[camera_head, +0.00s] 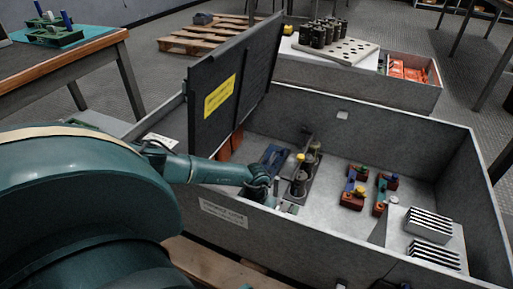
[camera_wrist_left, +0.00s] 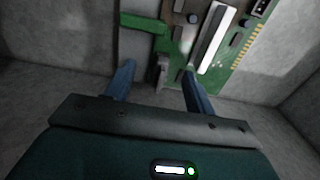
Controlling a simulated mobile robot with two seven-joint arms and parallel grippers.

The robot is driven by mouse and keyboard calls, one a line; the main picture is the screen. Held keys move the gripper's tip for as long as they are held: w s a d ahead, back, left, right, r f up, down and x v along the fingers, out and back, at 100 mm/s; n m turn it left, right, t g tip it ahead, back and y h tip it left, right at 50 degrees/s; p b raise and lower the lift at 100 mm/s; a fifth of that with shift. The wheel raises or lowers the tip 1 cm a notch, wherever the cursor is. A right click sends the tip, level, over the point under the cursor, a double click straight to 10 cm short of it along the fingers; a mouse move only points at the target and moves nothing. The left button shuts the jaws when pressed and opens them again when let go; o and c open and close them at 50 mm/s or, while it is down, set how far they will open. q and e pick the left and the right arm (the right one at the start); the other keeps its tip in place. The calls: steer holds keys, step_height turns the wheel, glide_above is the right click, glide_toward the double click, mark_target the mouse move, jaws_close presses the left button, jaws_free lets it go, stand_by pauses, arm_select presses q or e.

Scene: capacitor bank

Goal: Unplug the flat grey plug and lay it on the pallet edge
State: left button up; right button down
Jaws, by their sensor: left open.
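My left arm reaches over the near wall of the big grey box (camera_head: 330,245). In the wrist view my left gripper (camera_wrist_left: 158,72) is open, with its two blue fingers apart. Between the fingertips is a small dark grey block (camera_wrist_left: 162,72) at the edge of a green circuit board (camera_wrist_left: 238,58). It may be the flat grey plug, but I cannot tell for sure. I see nothing gripped. In the head view my left gripper (camera_head: 270,190) is small and partly hidden inside the box's left part. A wooden pallet (camera_head: 205,262) shows under the box's near side. My right gripper is not in view.
The dark lid (camera_head: 225,95) with a yellow label stands open at the left. Dark cylinders (camera_head: 300,182) stand beside my gripper. Red blocks (camera_head: 352,200) and striped silver blocks (camera_head: 430,222) sit farther right. Another pallet (camera_head: 190,45) lies on the floor behind.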

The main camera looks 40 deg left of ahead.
arm_select(q)
steer(key=shift+c, duration=0.4)
jaws_close()
stand_by(0.4)
stand_by(0.5)
